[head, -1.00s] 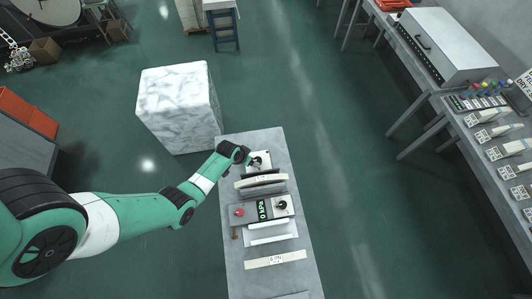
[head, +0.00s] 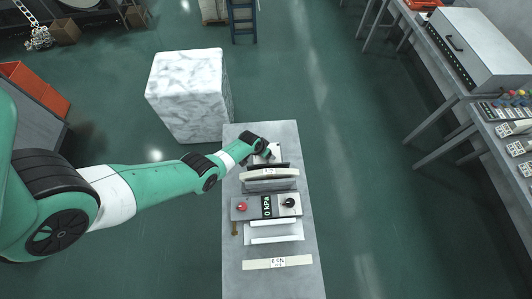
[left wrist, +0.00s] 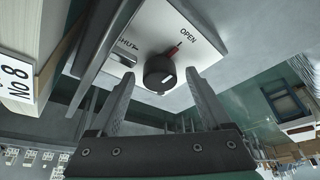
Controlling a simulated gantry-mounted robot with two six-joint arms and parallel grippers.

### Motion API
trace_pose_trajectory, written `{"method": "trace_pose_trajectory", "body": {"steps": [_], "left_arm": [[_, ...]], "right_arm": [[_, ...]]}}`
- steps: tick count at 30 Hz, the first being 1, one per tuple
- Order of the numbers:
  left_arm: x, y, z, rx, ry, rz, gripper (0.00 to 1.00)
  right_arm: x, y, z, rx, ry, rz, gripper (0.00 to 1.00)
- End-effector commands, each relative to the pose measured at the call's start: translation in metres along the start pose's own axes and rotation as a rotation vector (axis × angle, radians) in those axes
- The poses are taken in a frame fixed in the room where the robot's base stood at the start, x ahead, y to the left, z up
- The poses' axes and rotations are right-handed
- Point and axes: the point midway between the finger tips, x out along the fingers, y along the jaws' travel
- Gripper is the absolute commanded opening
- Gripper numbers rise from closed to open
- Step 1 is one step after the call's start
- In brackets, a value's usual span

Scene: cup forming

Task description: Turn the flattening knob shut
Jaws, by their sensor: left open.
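In the head view my left gripper (head: 268,151) is at the far end of the grey bench (head: 240,275) and covers the knob. My right gripper is not in view.
A control box (head: 250,208) with a red button, a "0 kPa" display and another black knob (head: 289,202) sits mid-bench. A pale curved piece (head: 270,174) stands between it and my gripper.

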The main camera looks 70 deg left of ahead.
Motion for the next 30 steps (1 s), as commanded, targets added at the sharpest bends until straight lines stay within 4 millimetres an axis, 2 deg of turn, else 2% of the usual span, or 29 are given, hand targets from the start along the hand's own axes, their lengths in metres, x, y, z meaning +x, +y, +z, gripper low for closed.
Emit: {"method": "trace_pose_trajectory", "body": {"steps": [4,15,18,30], "left_arm": [[-0.0009,0.0001,-0.0004,0.000,0.000,0.000,0.82],[-0.0009,0.0001,-0.0002,0.000,0.000,0.000,0.15],[-0.0009,0.0001,-0.0002,0.000,0.000,0.000,0.00],[0.0003,-0.0008,0.0005,0.059,-0.002,0.024,0.00]], "right_arm": [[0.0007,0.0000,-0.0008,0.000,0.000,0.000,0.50],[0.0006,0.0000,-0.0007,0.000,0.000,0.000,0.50],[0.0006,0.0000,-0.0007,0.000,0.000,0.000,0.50],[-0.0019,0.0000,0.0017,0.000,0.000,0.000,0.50]]}}
